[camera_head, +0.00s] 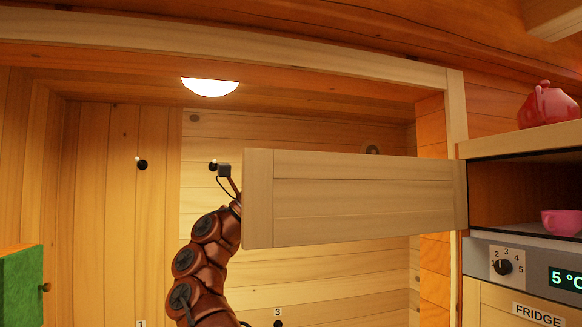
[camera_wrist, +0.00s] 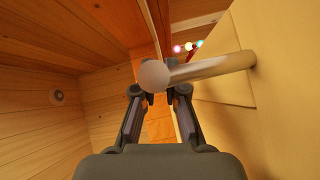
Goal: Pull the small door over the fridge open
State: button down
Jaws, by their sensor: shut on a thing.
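The small door (camera_head: 355,200) over the fridge (camera_head: 525,312) is a pale wooden panel. It stands wide open, swung out to the left from its right edge, so the compartment (camera_head: 500,187) behind it shows. My gripper is hidden behind the door's left end in the head view. In the wrist view, my gripper (camera_wrist: 158,97) is shut on the round metal handle (camera_wrist: 215,67), which crosses at the fingertips. The door's pale face (camera_wrist: 275,80) fills the right of that view.
A pink cup (camera_head: 562,222) stands in the open compartment, and a red teapot (camera_head: 548,105) stands on the shelf above. A dial (camera_head: 503,267) sits below the compartment. A green panel (camera_head: 22,285) is at lower left. Wall hooks (camera_head: 142,164) are behind.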

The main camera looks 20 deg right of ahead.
jog(key=shift+w+f+g, duration=0.3)
jog(key=shift+w+f, duration=0.05)
jog(key=shift+w, duration=0.3)
jog(key=shift+f, duration=0.1)
jog(key=c, duration=1.4)
grip_release()
jog(key=shift+w+a, duration=0.15)
jog(key=shift+w, duration=0.1)
jog(key=shift+o, duration=1)
jog(key=shift+s, duration=0.2)
jog(key=v, duration=1.1)
jog(key=shift+a+f, duration=0.2)
jog(key=shift+a, duration=0.1)
